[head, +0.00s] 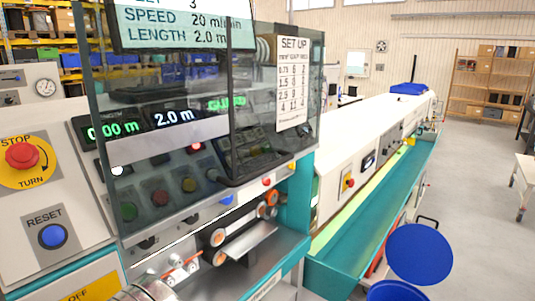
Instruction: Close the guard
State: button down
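The guard (150,75) is a clear, tinted panel with dark edges in the head view. It stands in front of the machine's control panel (165,170), and the displays and buttons show through it. Its lower edge lies above the orange-rimmed rollers (217,238), which are uncovered below it. The guard looks raised. My gripper is not in view.
A red stop button (22,155) and a blue reset button (52,236) are at the left. A long teal trough (375,215) runs to the back right. Blue round discs (419,254) stand at the lower right. Open floor lies farther right.

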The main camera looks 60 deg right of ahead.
aim_at(293, 52)
jog(key=k, duration=1.75)
jog(key=z, duration=0.35)
jog(key=i, duration=1.25)
